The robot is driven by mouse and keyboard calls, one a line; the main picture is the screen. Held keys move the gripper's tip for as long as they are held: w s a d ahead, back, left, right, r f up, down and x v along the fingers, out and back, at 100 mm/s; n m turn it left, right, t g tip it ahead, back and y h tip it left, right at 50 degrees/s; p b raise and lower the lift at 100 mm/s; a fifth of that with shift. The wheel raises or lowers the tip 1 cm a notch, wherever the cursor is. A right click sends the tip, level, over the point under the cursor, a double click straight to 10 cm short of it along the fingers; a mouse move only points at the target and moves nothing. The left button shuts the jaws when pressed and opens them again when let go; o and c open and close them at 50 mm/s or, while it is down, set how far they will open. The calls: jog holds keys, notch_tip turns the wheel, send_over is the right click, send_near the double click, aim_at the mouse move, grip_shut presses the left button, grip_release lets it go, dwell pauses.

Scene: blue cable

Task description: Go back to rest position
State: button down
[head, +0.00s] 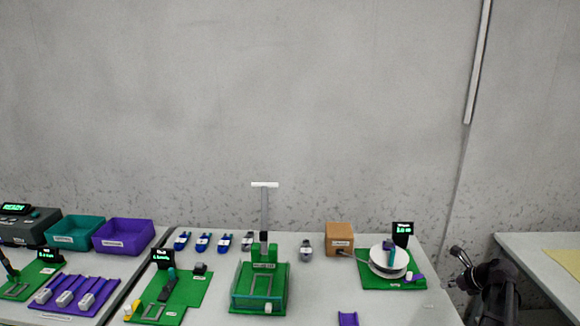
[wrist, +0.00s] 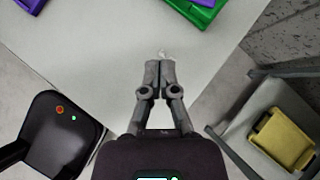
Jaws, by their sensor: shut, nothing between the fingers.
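My gripper (head: 456,252) is at the right in the head view, off the right end of the middle table (head: 320,300). In the wrist view my gripper (wrist: 160,66) has its two grey fingers together, with nothing held between them. The fingers lie across the picture of the pale tabletop (wrist: 120,50). A small pale mark shows just beyond the fingertips; I cannot tell what it is. No loose blue cable can be made out.
A green board with a white spool (head: 378,262) stands nearest my gripper, beside a brown box (head: 340,237). A green fixture (head: 245,288) with a tall post stands mid-table. Another table (head: 540,275) is at right. A yellow item (wrist: 285,137) shows right in the wrist view.

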jog(key=s+a+f+n+g+p, duration=0.1)
jog(key=s+a+n+g, duration=0.1)
jog(key=a+n, duration=0.7)
jog(key=s+a+f+n+g+p, duration=0.1)
jog(key=a+n+g, duration=0.35)
jog(key=a, duration=0.85)
jog(key=s+a+n+h+p, duration=0.1)
jog(key=s+a+n+h, duration=0.1)
jog(key=s+a+n, duration=0.2)
jog(key=s+a+n+h, duration=0.2)
jog(key=s+a+n, duration=0.3)
jog(key=a+n, duration=0.5)
jog(key=shift+s+r+n+g+p, duration=0.2)
jog(key=shift+r+n+g+p, duration=0.25)
jog(key=shift+n, duration=0.4)
